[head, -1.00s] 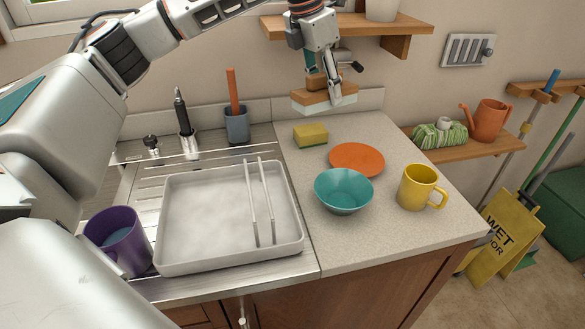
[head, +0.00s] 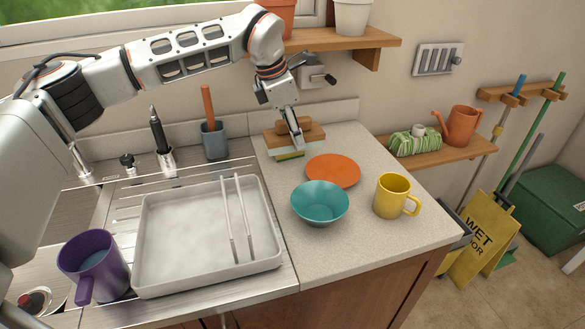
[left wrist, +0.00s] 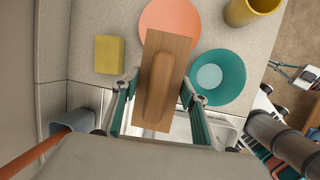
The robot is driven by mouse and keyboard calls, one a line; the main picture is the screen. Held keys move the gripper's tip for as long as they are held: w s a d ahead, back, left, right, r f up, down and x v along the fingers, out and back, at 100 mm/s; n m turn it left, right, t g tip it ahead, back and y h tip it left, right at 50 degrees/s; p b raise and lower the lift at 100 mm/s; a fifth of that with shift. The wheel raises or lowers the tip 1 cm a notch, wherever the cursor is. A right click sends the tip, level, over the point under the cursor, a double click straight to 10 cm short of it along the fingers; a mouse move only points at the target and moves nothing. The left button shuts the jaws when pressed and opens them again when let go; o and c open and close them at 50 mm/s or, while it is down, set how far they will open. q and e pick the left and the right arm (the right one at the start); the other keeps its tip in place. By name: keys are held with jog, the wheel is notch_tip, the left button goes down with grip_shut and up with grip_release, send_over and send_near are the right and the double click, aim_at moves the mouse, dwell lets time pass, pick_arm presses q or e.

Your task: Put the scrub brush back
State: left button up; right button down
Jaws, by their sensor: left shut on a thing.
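The scrub brush is a wooden block with a raised grip and pale bristles. It shows in the head view (head: 311,131) and from above in the left wrist view (left wrist: 176,52). My left gripper (head: 296,143) is shut on the grip, and its teal fingers flank the block in the left wrist view (left wrist: 158,95). The brush is held bristles down over the back of the counter. In the head view it partly covers the yellow sponge (head: 290,156), which lies clear to the left in the left wrist view (left wrist: 110,54).
An orange plate (head: 333,170), teal bowl (head: 320,204) and yellow mug (head: 392,195) stand on the counter (head: 370,246). A grey cup (head: 214,143) holding an orange-handled tool is left of the brush. A white tray (head: 150,240) lies on the drainer. A shelf (head: 345,41) hangs above.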

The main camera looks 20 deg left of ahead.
aim_at(281, 137)
pick_arm(q)
notch_tip(281, 137, down, 11)
jog(key=shift+f+p, duration=0.1)
jog(key=shift+p, duration=0.2)
jog(key=shift+f, duration=0.1)
jog(key=o, duration=1.4)
jog(key=shift+o, duration=0.2)
jog(key=b+v, duration=0.1)
jog(key=v, duration=1.1)
